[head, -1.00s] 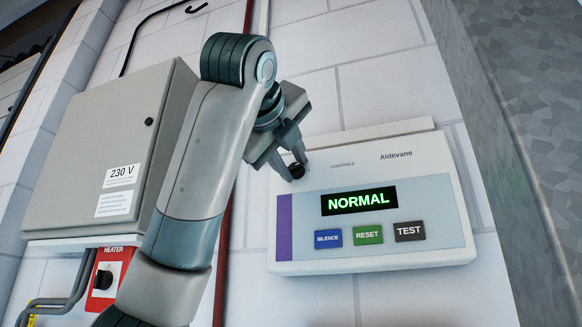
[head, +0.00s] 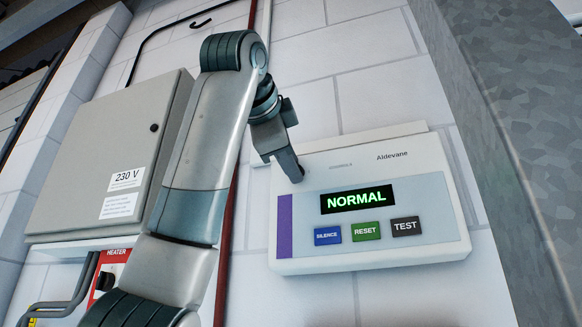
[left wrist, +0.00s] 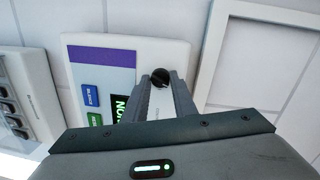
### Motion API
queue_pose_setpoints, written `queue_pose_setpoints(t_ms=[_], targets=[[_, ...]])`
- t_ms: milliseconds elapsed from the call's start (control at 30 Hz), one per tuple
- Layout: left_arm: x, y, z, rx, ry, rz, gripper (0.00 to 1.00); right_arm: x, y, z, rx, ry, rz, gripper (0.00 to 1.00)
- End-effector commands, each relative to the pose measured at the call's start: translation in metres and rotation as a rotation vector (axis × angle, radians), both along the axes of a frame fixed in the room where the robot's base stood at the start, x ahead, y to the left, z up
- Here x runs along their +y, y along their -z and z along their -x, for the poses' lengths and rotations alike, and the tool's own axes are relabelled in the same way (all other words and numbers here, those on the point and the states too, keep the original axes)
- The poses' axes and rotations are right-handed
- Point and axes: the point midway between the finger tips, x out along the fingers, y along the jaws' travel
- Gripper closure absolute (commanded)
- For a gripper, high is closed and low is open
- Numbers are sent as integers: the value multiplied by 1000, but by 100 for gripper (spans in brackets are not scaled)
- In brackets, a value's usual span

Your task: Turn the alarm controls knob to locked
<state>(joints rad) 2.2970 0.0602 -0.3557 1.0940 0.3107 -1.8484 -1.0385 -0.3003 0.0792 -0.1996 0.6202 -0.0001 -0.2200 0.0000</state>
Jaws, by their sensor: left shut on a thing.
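The white alarm panel (head: 400,160) hangs on the wall, with a lit display (head: 358,199) reading NORMAL and SILENCE, RESET and TEST buttons below it. Its black round controls knob (left wrist: 160,77) shows between the fingertips in the left wrist view. My left gripper (head: 297,176) is at the panel's upper left and is shut on the knob; it also shows in the left wrist view (left wrist: 161,83). In the head view the fingers hide the knob, and I cannot read its setting. My right gripper is in neither view.
A grey 230 V cabinet (head: 105,155) stands left of my arm, with a red heater switch (head: 103,278) below it. A red pipe (head: 228,235) runs down the wall between cabinet and panel. A grey metal column (head: 510,130) rises at the right.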

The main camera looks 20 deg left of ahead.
Motion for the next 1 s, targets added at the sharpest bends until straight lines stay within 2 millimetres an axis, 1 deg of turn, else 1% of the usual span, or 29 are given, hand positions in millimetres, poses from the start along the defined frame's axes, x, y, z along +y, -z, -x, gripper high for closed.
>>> queue_pose_setpoints(t_ms=[200,400,600,967,1000], targets=[[0,0,1,1,1,164,98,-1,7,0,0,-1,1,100],[1,-1,0,5,0,256,98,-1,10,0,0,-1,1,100],[1,-1,1,6,0,292,98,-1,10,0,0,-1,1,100],[1,-1,1,6,0,296,98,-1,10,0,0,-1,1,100],[1,-1,1,6,0,296,68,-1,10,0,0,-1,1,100]])
